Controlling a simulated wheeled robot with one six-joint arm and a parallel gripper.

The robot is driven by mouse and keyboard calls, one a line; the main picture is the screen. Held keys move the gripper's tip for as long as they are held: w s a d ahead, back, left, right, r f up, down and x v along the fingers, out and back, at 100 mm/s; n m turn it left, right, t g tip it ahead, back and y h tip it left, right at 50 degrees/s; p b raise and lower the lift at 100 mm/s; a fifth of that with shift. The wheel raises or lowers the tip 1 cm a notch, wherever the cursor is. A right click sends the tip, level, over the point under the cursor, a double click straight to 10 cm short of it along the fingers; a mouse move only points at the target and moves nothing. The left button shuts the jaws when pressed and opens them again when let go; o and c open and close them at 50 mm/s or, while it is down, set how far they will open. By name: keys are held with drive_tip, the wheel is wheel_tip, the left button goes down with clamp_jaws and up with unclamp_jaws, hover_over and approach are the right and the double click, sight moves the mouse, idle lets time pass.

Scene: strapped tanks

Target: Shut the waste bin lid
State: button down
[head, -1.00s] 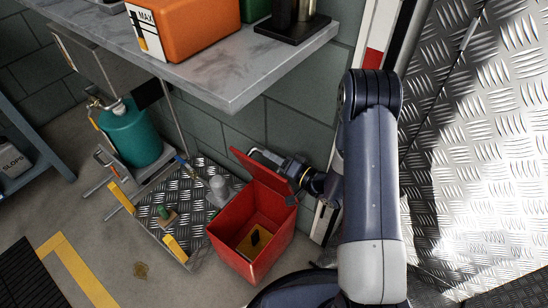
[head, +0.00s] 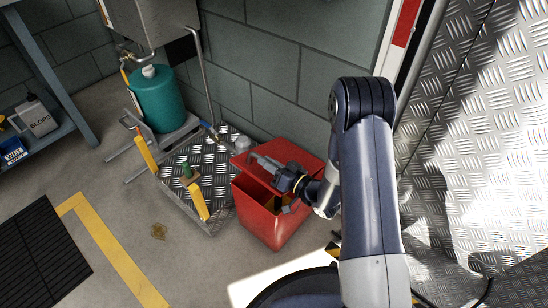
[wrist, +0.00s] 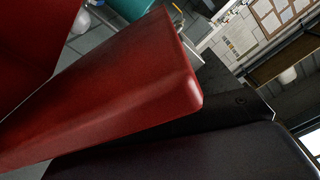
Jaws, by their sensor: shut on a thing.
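The red waste bin (head: 262,226) stands on the floor at the middle of the head view. Its red lid (head: 302,152) slopes over the back part of the bin, partly lowered, and the front of the opening is still uncovered. My gripper (head: 258,164) is shut on the lid near its edge; the arm hides part of the lid and the right side of the opening. In the wrist view, the lid's rounded red edge (wrist: 150,90) fills the middle, close to a dark gripper part (wrist: 200,150).
A tread-plate platform (head: 214,180) with yellow brackets stands just left of the bin. Behind it is a teal tank (head: 155,100). A block wall is close behind the bin, and a metal tread-plate panel (head: 460,150) is at right. Open floor lies front left.

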sight(263, 183)
drive_tip(key=f+n, duration=0.1)
drive_tip(key=f, duration=0.1)
drive_tip(key=s+a+f+n, duration=0.1)
drive_tip(key=f, duration=0.1)
drive_tip(key=s+f+n+b, duration=0.1)
drive_tip(key=f, duration=0.1)
drive_tip(key=shift+s+a+f, duration=0.2)
drive_tip(key=shift+a+f, duration=0.05)
drive_tip(key=shift+a, duration=0.15)
drive_tip(key=shift+s+a+f+n, duration=0.1)
drive_tip(key=shift+f+n, duration=0.5)
drive_tip(key=shift+f, duration=0.05)
drive_tip(key=c, duration=1.4)
unclamp_jaws()
drive_tip(key=shift+o, duration=0.2)
drive_tip(key=p+v, duration=0.2)
drive_tip(key=v, duration=0.9)
drive_tip(key=shift+p, duration=0.4)
drive_tip(key=shift+a, duration=0.15)
